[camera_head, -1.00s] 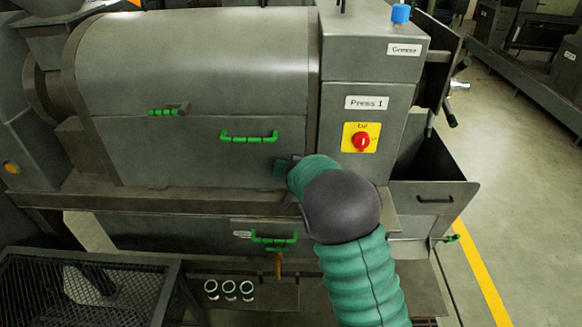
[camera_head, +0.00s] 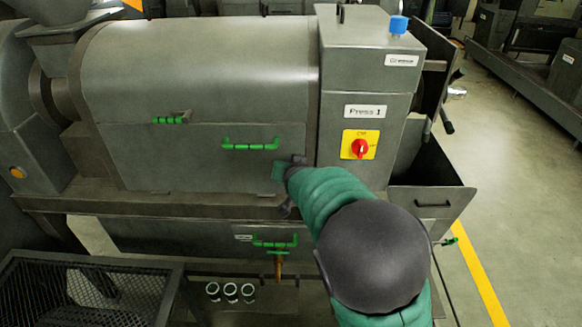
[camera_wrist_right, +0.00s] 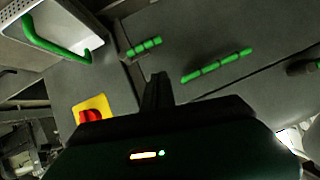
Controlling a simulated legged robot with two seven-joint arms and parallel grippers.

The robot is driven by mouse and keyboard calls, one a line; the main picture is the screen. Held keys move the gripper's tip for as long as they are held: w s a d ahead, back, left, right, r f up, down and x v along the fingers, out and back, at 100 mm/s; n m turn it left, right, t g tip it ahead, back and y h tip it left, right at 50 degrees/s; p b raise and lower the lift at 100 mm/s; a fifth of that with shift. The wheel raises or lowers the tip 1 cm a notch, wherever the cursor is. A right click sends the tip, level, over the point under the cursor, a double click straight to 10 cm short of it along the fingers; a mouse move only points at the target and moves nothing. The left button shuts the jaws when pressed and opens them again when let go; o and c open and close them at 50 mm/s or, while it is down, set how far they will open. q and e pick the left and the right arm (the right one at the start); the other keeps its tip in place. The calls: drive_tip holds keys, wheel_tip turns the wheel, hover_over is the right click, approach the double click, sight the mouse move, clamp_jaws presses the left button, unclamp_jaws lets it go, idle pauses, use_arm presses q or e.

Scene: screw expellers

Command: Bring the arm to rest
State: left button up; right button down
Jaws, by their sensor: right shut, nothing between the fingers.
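My right arm reaches in from the lower right in the head view, with a teal sleeve and a dark rounded joint. Its right gripper (camera_head: 284,172) is small and partly hidden by the arm, in front of the press (camera_head: 200,85) near its lower right panel. It is below and right of a green handle (camera_head: 250,145), and nothing shows in its grip. In the right wrist view the gripper's dark fingers (camera_wrist_right: 157,88) are together and empty, with green handles on the grey panel beyond. My left gripper is not in view.
The control box has a red knob (camera_head: 360,148) on a yellow plate. An open grey bin (camera_head: 432,198) stands to its right. A wire-mesh surface (camera_head: 90,285) is at lower left. Lower green handles (camera_head: 275,241) sit under the press. Open floor lies at right.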

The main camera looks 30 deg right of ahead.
drive_tip(key=shift+d, duration=0.1)
drive_tip(key=s+a+f+n+g+y, duration=0.1)
drive_tip(key=s+a+f+n+g, duration=0.1)
drive_tip(key=s+a+f, duration=0.3)
drive_tip(key=s+a+f+n+g+y, duration=0.2)
drive_tip(key=s+a+f, duration=0.3)
drive_tip(key=s, duration=0.7)
drive_tip(key=s+a+f+n+g+y, duration=0.2)
drive_tip(key=s+a+f+n+g, duration=0.1)
drive_tip(key=s+a, duration=0.4)
wheel_tip(320, 180, down, 2)
drive_tip(key=shift+s+a+f+n+g, duration=0.3)
drive_tip(key=shift+s+a+n, duration=0.1)
drive_tip(key=shift+s+n, duration=0.25)
drive_tip(key=shift+w+d, duration=0.1)
